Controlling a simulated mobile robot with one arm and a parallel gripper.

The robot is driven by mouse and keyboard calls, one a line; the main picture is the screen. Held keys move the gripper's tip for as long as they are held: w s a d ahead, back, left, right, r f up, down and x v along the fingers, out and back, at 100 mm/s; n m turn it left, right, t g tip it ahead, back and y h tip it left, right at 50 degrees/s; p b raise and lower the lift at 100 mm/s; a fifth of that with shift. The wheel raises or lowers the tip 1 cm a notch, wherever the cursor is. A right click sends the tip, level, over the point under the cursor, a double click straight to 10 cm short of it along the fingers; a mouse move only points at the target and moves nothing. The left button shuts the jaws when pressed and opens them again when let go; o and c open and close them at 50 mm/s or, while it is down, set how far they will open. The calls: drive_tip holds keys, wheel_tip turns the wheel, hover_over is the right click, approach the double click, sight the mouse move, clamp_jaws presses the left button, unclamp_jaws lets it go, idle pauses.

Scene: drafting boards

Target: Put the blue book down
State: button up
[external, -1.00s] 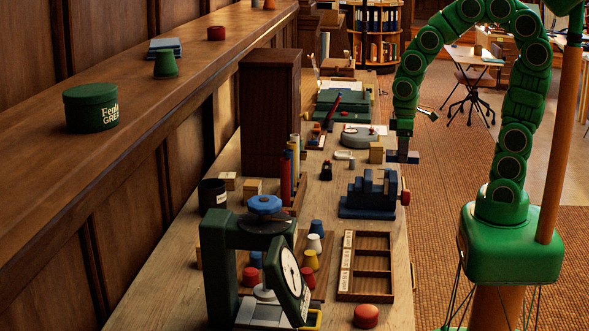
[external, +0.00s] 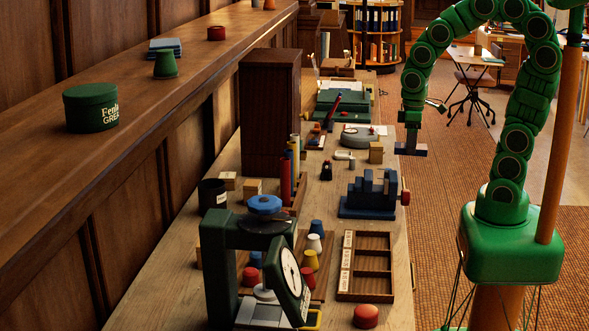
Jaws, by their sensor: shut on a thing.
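My gripper (external: 411,141) hangs from the green arm, pointing down, at the right edge of the long wooden bench. It is shut on a flat, dark grey-blue slab, which I take to be the blue book (external: 416,150). The book is held roughly level and looks to be in the air over the bench's right edge or the floor beside it. The fingers are too small to make out, and I cannot tell the exact height.
The bench (external: 340,170) holds a dark blue vise-like block (external: 368,196), a sectioned wooden tray (external: 365,292), a round grey device (external: 359,136) and a green scale (external: 220,265). Blue-grey books (external: 164,45) lie on the left ledge. Open floor lies right of the bench.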

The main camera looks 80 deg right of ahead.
drive_tip(key=w+d+r+m, duration=0.3)
drive_tip(key=w+d+m, duration=0.1)
drive_tip(key=w+d, duration=1.15)
drive_tip(key=w+d+f+m, duration=0.1)
drive_tip(key=w+d, duration=0.1)
drive_tip(key=d, duration=0.8)
drive_tip(key=w+d+f+m, duration=0.1)
drive_tip(key=w+d+m, duration=0.1)
drive_tip(key=d, duration=0.9)
drive_tip(key=shift+w+f, duration=0.25)
drive_tip(key=shift+w, duration=0.55)
drive_tip(key=shift+d, duration=0.1)
